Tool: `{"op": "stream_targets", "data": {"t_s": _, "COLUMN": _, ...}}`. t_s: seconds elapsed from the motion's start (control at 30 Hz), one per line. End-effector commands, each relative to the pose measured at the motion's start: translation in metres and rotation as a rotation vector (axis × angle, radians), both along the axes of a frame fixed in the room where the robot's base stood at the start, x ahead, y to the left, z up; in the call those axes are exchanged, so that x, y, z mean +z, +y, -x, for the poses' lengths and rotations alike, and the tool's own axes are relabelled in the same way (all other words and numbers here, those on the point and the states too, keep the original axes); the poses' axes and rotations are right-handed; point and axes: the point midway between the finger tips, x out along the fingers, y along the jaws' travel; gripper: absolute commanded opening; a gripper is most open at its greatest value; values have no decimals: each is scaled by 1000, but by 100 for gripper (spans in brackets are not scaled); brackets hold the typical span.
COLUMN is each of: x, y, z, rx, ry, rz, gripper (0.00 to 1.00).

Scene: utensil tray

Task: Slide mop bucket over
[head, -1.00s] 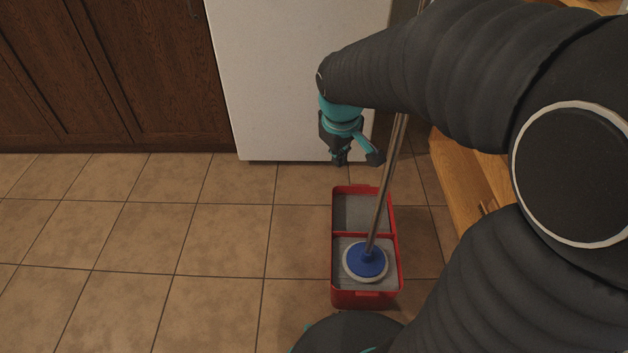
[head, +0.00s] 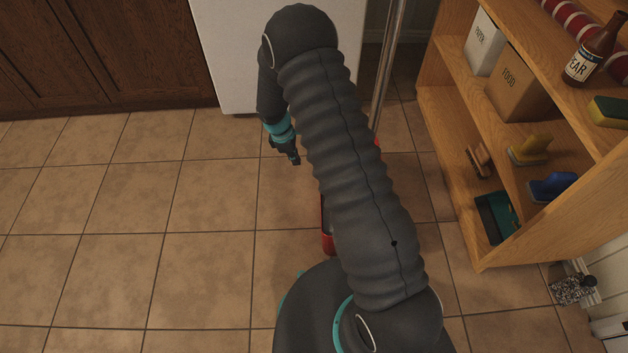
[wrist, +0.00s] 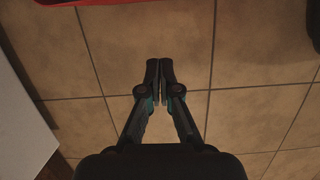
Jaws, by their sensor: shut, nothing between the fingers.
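The red mop bucket (head: 327,240) stands on the tiled floor in the head view, mostly hidden behind my arm. Only its left edge and a bit of its right side show. The metal mop pole (head: 388,65) rises from behind my arm, leaning slightly right; the mop head is hidden. My gripper (head: 295,161) is to the left of the bucket's far part, over the floor, apart from it in the picture. In the wrist view my gripper (wrist: 159,62) is shut and empty above bare tiles. A red strip of the bucket (wrist: 95,2) shows at the top edge.
A wooden shelf unit (head: 478,225) with boxes, a bottle and brushes stands at the right. A white appliance (head: 235,60) and dark wooden cabinets (head: 100,60) stand at the back. The tiled floor on the left is clear.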

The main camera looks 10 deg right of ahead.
Motion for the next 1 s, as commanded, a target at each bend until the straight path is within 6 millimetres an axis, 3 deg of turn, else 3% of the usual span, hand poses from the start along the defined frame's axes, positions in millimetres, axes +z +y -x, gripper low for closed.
{"op": "stream_targets", "data": {"t_s": 0.1, "x": -20, "y": 2, "z": 1, "rx": 34, "ry": 20, "rz": 4, "gripper": 0}}
{"op": "stream_targets", "data": {"t_s": 0.37, "x": -46, "y": -2, "z": 2, "rx": 48, "ry": 30, "rz": 7, "gripper": 0}}
{"op": "stream_targets", "data": {"t_s": 0.83, "x": -128, "y": -22, "z": 7, "rx": 46, "ry": 30, "rz": 6, "gripper": 0}}
{"op": "stream_targets", "data": {"t_s": 1.0, "x": -123, "y": -47, "z": 11, "rx": 44, "ry": 27, "rz": 5, "gripper": 0}}
